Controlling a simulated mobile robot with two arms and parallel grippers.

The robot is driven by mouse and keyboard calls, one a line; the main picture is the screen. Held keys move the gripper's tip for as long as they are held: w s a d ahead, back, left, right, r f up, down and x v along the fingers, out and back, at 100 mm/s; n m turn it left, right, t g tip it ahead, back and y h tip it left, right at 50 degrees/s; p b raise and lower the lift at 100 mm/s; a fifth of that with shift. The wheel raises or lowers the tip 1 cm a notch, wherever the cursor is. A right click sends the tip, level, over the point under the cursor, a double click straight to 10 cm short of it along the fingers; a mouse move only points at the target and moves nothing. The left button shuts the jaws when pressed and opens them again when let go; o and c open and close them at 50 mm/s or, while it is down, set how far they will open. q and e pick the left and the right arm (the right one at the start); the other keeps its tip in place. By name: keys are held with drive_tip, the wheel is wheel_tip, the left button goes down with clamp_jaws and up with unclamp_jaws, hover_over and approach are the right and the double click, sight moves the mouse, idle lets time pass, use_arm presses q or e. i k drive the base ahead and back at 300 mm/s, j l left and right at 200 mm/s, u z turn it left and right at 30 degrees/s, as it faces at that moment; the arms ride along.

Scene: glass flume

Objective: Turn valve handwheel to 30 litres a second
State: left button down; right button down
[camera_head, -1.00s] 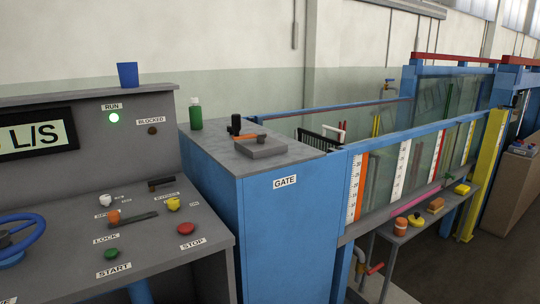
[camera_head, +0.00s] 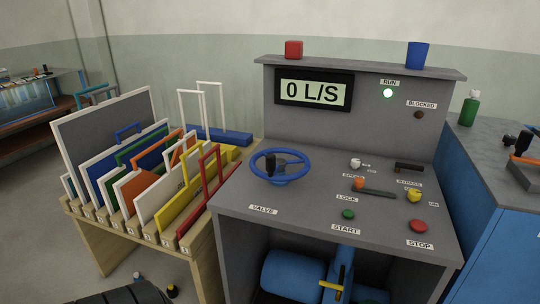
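The valve handwheel (camera_head: 281,164) is a blue ring with a dark knob on it, lying flat on the left part of the grey console desk (camera_head: 320,200). A label reading VALVE (camera_head: 263,210) is in front of it. The display (camera_head: 313,91) on the console's upright panel reads 0 L/S. The RUN lamp (camera_head: 388,93) glows green; the BLOCKED lamp (camera_head: 419,114) is dark.
Right of the wheel are a LOCK lever (camera_head: 375,192), a green START button (camera_head: 348,214) and a red STOP button (camera_head: 418,226). A wooden rack (camera_head: 150,236) of coloured panels stands close on the left. A red cup (camera_head: 294,49) and a blue cup (camera_head: 418,55) top the console.

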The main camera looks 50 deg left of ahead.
sight(272, 164)
drive_tip(key=j+u, duration=0.15)
drive_tip(key=u, duration=1.35)
